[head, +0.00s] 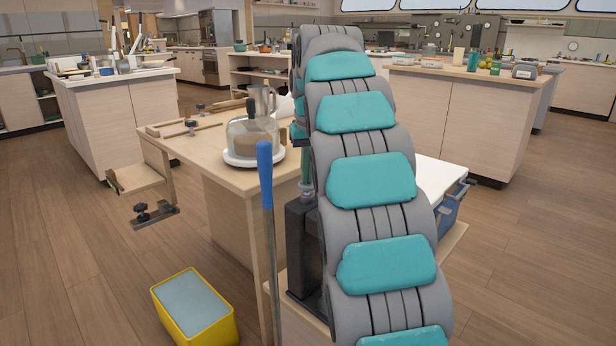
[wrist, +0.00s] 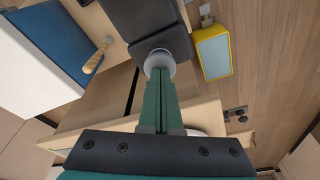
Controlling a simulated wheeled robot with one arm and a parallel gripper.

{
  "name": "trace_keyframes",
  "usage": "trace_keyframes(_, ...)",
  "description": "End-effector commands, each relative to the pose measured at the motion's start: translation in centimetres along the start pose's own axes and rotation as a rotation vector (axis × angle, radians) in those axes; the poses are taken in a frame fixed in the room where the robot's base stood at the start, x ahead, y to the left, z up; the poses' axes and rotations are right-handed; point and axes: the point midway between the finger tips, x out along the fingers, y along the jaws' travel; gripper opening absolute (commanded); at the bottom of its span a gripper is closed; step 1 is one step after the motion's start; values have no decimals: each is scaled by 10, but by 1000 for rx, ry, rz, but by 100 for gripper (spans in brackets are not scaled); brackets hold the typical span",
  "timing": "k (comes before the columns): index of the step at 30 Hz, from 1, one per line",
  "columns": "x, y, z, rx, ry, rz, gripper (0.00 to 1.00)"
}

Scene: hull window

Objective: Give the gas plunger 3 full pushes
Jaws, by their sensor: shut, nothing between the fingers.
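A black unit (head: 303,235) stands low beside the wooden bench, partly hidden behind my arm in the head view. In the wrist view the dark unit (wrist: 140,18) shows at the top, with a round grey knob (wrist: 159,60) in front of it, which looks like the gas plunger's head. My gripper (wrist: 159,72) has its green fingers closed together with nothing between them. The fingertips overlap the knob in the wrist view; I cannot tell whether they press on it. In the head view a green finger (head: 306,168) shows just above the black unit, mostly hidden by my arm.
A blue-handled pole (head: 265,175) stands upright at the bench's near edge. A yellow tub (head: 194,305) sits on the floor to the left. A covered dish (head: 254,157) stands on the bench. A blue bin (head: 452,208) is at right. The floor at left is open.

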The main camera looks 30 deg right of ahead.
Motion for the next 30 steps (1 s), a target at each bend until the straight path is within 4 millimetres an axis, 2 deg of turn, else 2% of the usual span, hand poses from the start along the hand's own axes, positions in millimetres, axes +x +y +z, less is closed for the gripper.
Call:
trace_keyframes(18, -28, 0, -6, 0, 0, 0, 0)
trace_keyframes(30, -31, 0, -6, 1, 0, 0, 0)
